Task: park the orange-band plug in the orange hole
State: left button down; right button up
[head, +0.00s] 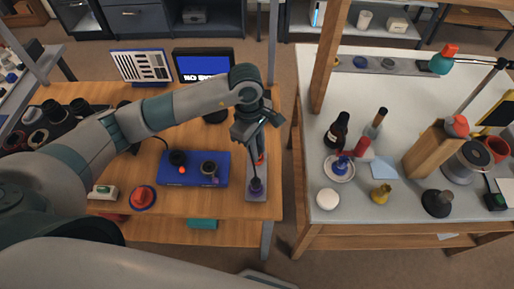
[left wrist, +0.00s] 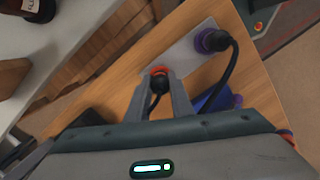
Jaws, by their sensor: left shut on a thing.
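My left gripper (head: 259,150) is shut on the black orange-band plug (left wrist: 158,84), which shows between its fingers in the left wrist view. An orange ring (left wrist: 160,70) shows at the fingertips, over or at the grey plate (left wrist: 187,56). I cannot tell whether this ring is the plug's band or the hole's rim, nor whether the plug is in the hole. In the head view the gripper is above the far part of the grey plate (head: 256,197). A purple-banded plug (head: 256,186) stands at the plate's near end, with a black cable (left wrist: 232,70).
A blue box (head: 218,180) with a black knob-like part and a lens part lies left of the plate. A red button (head: 142,197) is farther left. A gap separates this table from the white table (head: 300,130) with bottles at right.

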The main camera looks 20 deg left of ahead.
pick_arm(q)
jog(key=c, duration=1.5)
grip_release()
pick_arm(e)
jog(key=shift+d, duration=0.1)
jog(key=shift+f, duration=0.1)
